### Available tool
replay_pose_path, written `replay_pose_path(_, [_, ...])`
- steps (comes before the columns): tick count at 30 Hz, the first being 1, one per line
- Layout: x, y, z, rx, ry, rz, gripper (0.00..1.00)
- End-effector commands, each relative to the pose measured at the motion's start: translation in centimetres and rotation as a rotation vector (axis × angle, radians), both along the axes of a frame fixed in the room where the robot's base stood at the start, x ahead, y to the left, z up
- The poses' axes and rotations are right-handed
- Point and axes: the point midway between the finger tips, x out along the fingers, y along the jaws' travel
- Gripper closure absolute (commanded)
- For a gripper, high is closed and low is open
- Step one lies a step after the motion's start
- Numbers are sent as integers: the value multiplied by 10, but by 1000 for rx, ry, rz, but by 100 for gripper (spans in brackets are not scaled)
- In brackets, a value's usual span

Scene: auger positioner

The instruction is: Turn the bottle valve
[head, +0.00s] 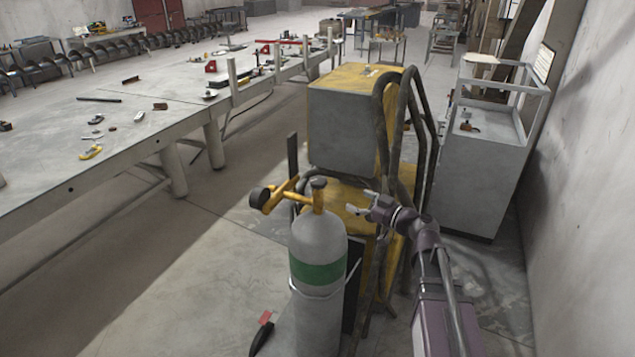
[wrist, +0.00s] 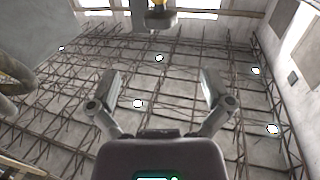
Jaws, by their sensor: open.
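A grey and yellow machine (head: 345,125) with dark bent tubes (head: 385,100) stands close behind the bottle. A long workbench (head: 130,130) with tools is at left. A grey cabinet (head: 482,170) and a wall are at right.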

Motion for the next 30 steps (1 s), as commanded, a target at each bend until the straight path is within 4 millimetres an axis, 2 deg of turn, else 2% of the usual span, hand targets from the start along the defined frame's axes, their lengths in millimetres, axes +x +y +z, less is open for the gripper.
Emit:
replay_pose_path(17, [4, 3, 1, 3, -7, -3, 0])
replay_pose_path(23, [14, 15, 1, 3, -7, -3, 0])
replay_pose_path(30, [33, 41, 1, 3, -6, -2, 0])
